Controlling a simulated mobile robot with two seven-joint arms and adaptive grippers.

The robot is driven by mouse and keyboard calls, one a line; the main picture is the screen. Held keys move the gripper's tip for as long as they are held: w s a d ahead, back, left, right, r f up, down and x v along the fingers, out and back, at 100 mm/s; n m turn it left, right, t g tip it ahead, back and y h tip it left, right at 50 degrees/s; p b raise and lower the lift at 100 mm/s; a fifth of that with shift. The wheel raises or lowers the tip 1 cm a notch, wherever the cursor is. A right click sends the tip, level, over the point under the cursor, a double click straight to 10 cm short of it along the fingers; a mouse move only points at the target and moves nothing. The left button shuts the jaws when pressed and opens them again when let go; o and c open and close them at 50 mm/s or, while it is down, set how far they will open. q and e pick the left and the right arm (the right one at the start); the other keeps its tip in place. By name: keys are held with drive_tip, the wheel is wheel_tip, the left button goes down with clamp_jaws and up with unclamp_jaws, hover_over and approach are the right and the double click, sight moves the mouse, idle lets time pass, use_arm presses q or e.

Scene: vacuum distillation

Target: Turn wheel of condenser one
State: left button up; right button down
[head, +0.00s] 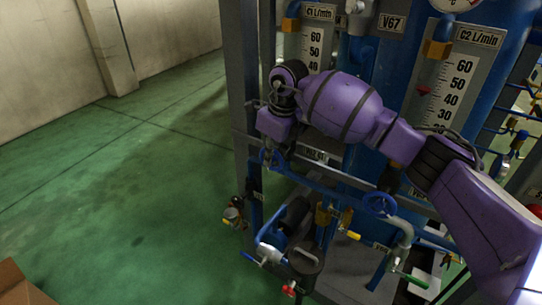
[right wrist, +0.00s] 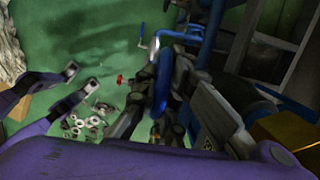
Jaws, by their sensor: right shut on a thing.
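A small blue hand wheel (head: 266,159) sits on the pipework at the left edge of the rig, just below my right gripper (head: 271,147). The gripper points down and hides part of it. In the right wrist view, the blue wheel (right wrist: 160,88) lies between the dark fingers of my right gripper (right wrist: 158,92), which are shut on it. The wheel's full rim and hub are hidden. My left gripper does not show in the head view.
A second blue wheel (head: 379,204) sits lower right on the rig. Flow gauges labelled C1 (head: 312,45) and C2 (head: 455,90) stand behind my right arm. Valves with coloured handles and a red knob (head: 289,291) lie below. The green floor (head: 110,190) at left is largely clear.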

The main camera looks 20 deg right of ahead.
sight(278, 152)
drive_tip(key=c, duration=1.8)
unclamp_jaws()
drive_tip(key=shift+f, duration=0.15)
drive_tip(key=shift+c, duration=0.2)
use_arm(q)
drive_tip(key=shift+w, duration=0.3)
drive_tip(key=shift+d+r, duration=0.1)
use_arm(e)
drive_tip(key=shift+d+r, duration=0.1)
drive_tip(key=shift+r, duration=0.45)
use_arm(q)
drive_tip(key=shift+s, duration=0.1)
use_arm(e)
drive_tip(key=r, duration=0.3)
drive_tip(key=s+r, duration=0.1)
drive_tip(key=r, duration=0.3)
drive_tip(key=s+d+r, duration=0.1)
drive_tip(key=r, duration=0.2)
drive_tip(key=shift+d+r, duration=0.1)
drive_tip(key=shift+r, duration=0.3)
